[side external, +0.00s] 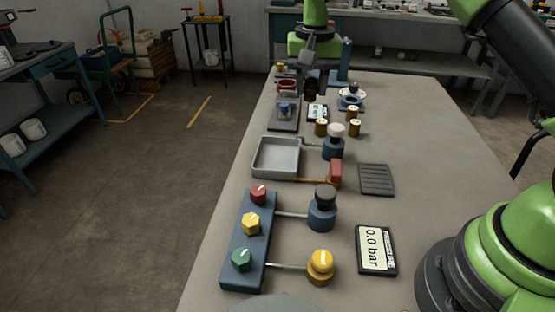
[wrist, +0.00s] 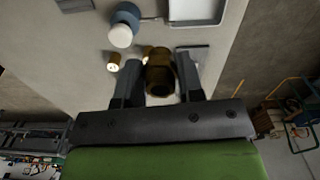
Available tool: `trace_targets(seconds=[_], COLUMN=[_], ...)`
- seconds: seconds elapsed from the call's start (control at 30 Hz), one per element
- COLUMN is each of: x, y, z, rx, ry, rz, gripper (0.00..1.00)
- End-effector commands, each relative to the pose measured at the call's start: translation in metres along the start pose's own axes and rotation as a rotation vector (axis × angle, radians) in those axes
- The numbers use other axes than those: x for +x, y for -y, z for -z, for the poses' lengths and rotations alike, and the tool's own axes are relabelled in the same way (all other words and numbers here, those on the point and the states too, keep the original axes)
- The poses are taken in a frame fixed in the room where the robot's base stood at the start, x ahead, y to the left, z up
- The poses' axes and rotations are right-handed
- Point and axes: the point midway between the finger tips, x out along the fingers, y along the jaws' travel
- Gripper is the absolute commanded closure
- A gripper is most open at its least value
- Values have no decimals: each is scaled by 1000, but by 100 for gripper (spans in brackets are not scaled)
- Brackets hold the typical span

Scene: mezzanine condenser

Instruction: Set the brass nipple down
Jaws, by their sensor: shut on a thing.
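The brass nipple (wrist: 160,74) is a short brown-gold cylinder between the two dark fingers of my gripper (wrist: 158,88) in the wrist view. My gripper is shut on it, and one round end faces the camera. In the side external view my gripper (side external: 311,80) is at the far end of the bench, small and partly lost among other things. A dark brown cylinder (side external: 311,92) at its fingertips looks like the nipple. I cannot tell whether its lower end touches the bench.
A small display (side external: 317,112) and a dark plate with a blue piece (side external: 284,119) are close by. Several brass cylinders (side external: 354,128) stand nearer, beside a blue valve with a white cap (side external: 334,145). A grey tray (side external: 277,157) is farther forward.

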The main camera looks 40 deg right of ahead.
Motion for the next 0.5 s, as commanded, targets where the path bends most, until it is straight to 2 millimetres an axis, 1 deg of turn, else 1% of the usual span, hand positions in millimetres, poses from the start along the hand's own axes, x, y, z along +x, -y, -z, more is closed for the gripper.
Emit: trace_targets(seconds=[0.03,0.1,0.2,0.3,0.37,0.4,0.5], x=[1,1,0,1,4,12,25], y=[18,34,52,67,71,69,69], z=[-9,-19,-31,-42,-46,-45,-44], rx=[40,104,177,234,259,258,258], ry=[-2,-1,-1,-1,0,3,2], rz=[0,1,2,2,0,-2,-1], gripper=[89,89,89,89,89,89,89])
